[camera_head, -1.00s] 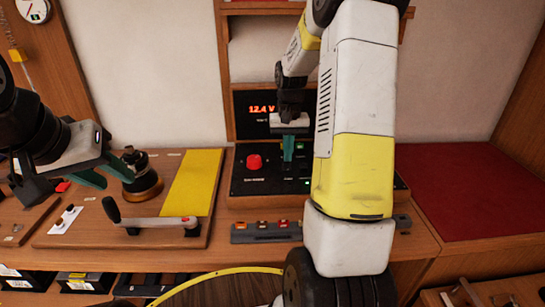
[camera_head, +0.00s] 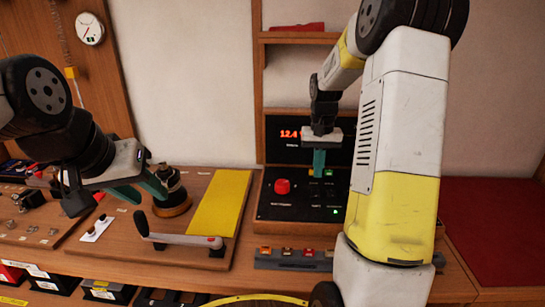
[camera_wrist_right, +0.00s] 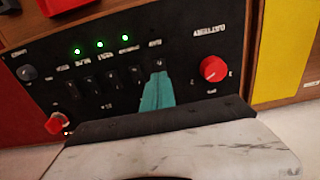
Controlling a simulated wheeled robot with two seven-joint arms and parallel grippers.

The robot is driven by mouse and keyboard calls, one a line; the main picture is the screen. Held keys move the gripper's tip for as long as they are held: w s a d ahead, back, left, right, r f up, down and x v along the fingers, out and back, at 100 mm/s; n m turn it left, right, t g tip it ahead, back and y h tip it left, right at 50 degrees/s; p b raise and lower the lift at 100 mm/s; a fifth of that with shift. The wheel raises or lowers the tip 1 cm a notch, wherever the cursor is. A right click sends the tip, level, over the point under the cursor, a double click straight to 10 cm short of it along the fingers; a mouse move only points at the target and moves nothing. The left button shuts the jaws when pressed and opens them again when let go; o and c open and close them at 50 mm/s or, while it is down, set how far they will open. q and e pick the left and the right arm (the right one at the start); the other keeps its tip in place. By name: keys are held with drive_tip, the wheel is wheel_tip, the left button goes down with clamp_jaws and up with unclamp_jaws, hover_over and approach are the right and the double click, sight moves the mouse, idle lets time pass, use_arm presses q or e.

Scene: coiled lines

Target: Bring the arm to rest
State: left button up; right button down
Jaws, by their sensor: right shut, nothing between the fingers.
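My right arm crosses the right half of the head view, its gripper (camera_head: 319,163) in front of the black control panel (camera_head: 270,208). The teal fingers are shut with nothing between them. In the wrist view the shut fingers (camera_wrist_right: 158,92) overlap the panel (camera_wrist_right: 195,95), between the row of black switches and a red knob (camera_wrist_right: 213,69). Contact with the panel cannot be told. My left gripper (camera_head: 145,190) appears open and empty, its teal fingers apart, beside the dark round drum (camera_head: 172,198) on the left board.
A crank handle (camera_head: 180,240) lies across the front of the left board, near a yellow panel (camera_head: 220,203). A red display (camera_head: 288,133) is behind my right gripper. A grey strip with coloured blocks (camera_head: 292,260) is at the bench front. A red surface (camera_head: 490,225) at right looks clear.

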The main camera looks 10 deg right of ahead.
drive_tip(key=s+a+r+n+t, duration=0.1)
drive_tip(key=s+a+r+t, duration=0.2)
drive_tip(key=s+a+r, duration=0.5)
drive_tip(key=s+a+r+n+t+y, duration=0.1)
drive_tip(key=s+a+r, duration=0.1)
drive_tip(key=s, duration=0.5)
drive_tip(key=s+a+r+n+t+y, duration=0.1)
drive_tip(key=s+a+r+t, duration=0.1)
drive_tip(key=s, duration=0.6)
drive_tip(key=shift+a+r, duration=0.35)
drive_tip(key=shift+r, duration=0.2)
